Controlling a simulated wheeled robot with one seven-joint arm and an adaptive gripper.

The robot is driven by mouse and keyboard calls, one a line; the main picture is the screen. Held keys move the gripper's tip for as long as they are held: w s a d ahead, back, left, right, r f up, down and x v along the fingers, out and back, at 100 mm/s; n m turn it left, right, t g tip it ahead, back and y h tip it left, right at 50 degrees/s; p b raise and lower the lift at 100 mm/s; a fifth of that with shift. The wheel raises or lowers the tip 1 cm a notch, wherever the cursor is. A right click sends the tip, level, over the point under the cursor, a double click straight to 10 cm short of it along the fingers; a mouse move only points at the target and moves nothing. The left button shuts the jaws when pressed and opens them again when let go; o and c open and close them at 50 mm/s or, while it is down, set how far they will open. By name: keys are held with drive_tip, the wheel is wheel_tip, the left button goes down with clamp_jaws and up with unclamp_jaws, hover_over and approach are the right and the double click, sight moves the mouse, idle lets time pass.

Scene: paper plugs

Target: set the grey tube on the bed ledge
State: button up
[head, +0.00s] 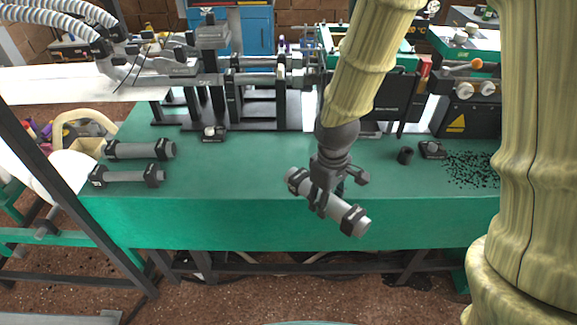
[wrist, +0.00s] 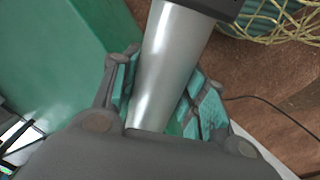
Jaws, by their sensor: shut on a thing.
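The grey tube (head: 343,213) is a light grey cylinder with darker end caps. My gripper (head: 322,203) is shut around its middle and holds it in front of the green machine bed, tilted down to the right in the head view. In the wrist view the tube (wrist: 172,60) lies between the two fingers (wrist: 160,100), which have teal pads; a dark cap shows at its top end. The green bed ledge (head: 230,175) runs across behind and beneath the tube. I cannot tell the exact gap between tube and ledge.
Two dark grey tubes (head: 140,150) (head: 128,175) lie at the ledge's left end. A small dark cup (head: 405,155), a small dark block (head: 432,149) and scattered black bits (head: 472,169) are on the right. Machinery stands behind.

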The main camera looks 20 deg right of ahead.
drive_tip(key=w+a, duration=0.1)
drive_tip(key=w, duration=0.4)
drive_tip(key=w+a+f+p, duration=0.1)
drive_tip(key=w, duration=0.5)
drive_tip(key=w+a+p, duration=0.1)
drive_tip(key=w, duration=0.4)
drive_tip(key=shift+w+a+f, duration=0.15)
drive_tip(key=shift+a+f, duration=0.05)
drive_tip(key=shift+a, duration=0.15)
drive_tip(key=shift+f+p, duration=0.55)
drive_tip(key=shift+f, duration=1.2)
drive_tip(key=shift+f, duration=0.1)
drive_tip(key=o, duration=1.3)
drive_tip(key=shift+o, duration=0.2)
wheel_tip(320, 180, up, 12)
drive_tip(key=b, duration=0.1)
